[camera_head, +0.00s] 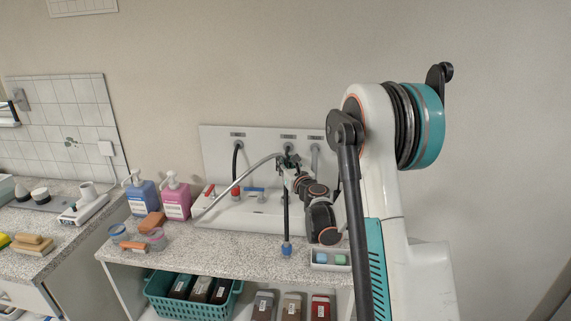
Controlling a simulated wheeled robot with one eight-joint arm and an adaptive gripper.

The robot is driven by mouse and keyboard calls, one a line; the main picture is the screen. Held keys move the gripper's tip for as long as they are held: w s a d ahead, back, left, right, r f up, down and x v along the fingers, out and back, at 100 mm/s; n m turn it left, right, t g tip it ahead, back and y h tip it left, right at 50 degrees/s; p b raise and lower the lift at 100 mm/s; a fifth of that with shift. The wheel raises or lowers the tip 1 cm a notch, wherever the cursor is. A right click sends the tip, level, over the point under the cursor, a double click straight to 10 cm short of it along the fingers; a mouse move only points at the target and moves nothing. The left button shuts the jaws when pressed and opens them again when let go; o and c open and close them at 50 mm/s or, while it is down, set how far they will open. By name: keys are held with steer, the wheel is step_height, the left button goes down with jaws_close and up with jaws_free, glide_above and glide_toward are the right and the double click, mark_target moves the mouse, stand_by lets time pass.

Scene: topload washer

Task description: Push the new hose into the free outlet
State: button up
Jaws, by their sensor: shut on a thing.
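A white wall panel (217,150) carries three labelled outlets in a row. A black hose (236,162) runs down from the left outlet (237,144), and a grey hose (315,161) from the right outlet (315,147). My gripper (288,163) is at the middle outlet (288,146), shut on a hose. A grey hose (237,183) arches up from the lower left to the gripper. A black hose with a blue end (286,248) hangs below it. The fingers hide the held end, so I cannot tell which hose is held or whether it is inside the outlet.
Red and blue valve handles sit low on the panel. Blue (142,196) and pink (176,199) pump bottles stand to the left, near a brown sponge (151,223). A small tray (330,259) is at the right. A teal basket (192,299) is below the speckled counter (225,251).

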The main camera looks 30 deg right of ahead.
steer(key=shift+f, duration=0.15)
steer(key=shift+f+b, duration=2.5)
steer(key=shift+f, duration=0.25)
jaws_close()
steer(key=shift+f+b, duration=1.55)
steer(key=shift+b, duration=0.2)
steer(key=o, duration=1.2)
jaws_free()
steer(key=s+a, duration=0.1)
steer(key=s, duration=1.1)
steer(key=shift+a, duration=0.2)
